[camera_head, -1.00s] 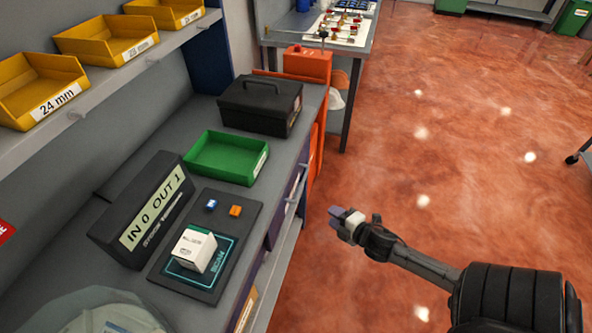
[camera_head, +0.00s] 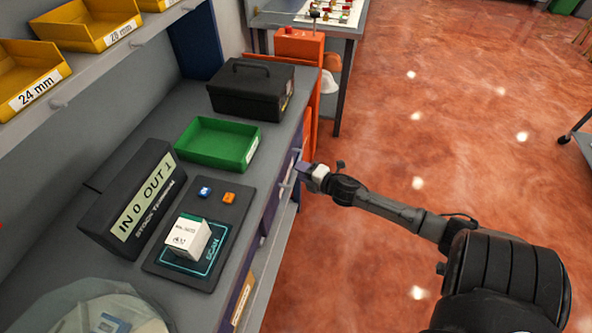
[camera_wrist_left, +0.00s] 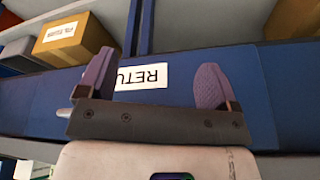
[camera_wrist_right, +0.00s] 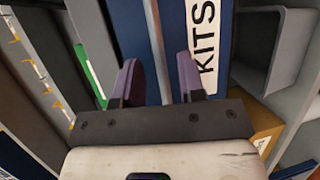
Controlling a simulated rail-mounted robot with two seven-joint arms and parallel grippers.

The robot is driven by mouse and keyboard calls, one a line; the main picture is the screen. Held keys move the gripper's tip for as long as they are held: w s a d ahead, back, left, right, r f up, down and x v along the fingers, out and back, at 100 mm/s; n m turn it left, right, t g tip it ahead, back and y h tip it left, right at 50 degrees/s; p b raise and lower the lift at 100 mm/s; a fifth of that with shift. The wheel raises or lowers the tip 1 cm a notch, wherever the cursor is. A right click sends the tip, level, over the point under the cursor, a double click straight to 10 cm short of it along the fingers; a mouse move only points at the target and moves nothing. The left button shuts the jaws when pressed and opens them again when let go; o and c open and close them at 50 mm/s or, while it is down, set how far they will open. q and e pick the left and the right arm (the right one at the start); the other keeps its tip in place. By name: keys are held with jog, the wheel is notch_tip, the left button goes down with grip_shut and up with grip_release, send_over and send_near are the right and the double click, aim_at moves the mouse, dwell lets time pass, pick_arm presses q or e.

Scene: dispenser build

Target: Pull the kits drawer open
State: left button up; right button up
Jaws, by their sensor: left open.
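The blue kits drawer (camera_wrist_right: 128,25) shows in the right wrist view with its white KITS label (camera_wrist_right: 203,38). A thin upright handle bar (camera_wrist_right: 156,40) crosses its front. My right gripper (camera_wrist_right: 158,75) is at this bar, its fingers partly apart with the bar between them; whether they grip it is unclear. In the head view my right gripper (camera_head: 305,172) is at the bench's front face, below the green tray; the drawer front is mostly hidden there. My left gripper (camera_wrist_left: 155,85) is open and empty before a blue front with a partly hidden RETU... label (camera_wrist_left: 142,76); it is outside the head view.
On the bench are a green tray (camera_head: 212,160), a black toolbox (camera_head: 285,115), a stock terminal (camera_head: 125,225) and a white box (camera_head: 183,236) on the scan pad (camera_head: 165,262). An orange cabinet (camera_head: 312,48) stands beyond.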

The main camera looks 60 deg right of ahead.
jog(key=shift+x, duration=1.5)
grip_shut()
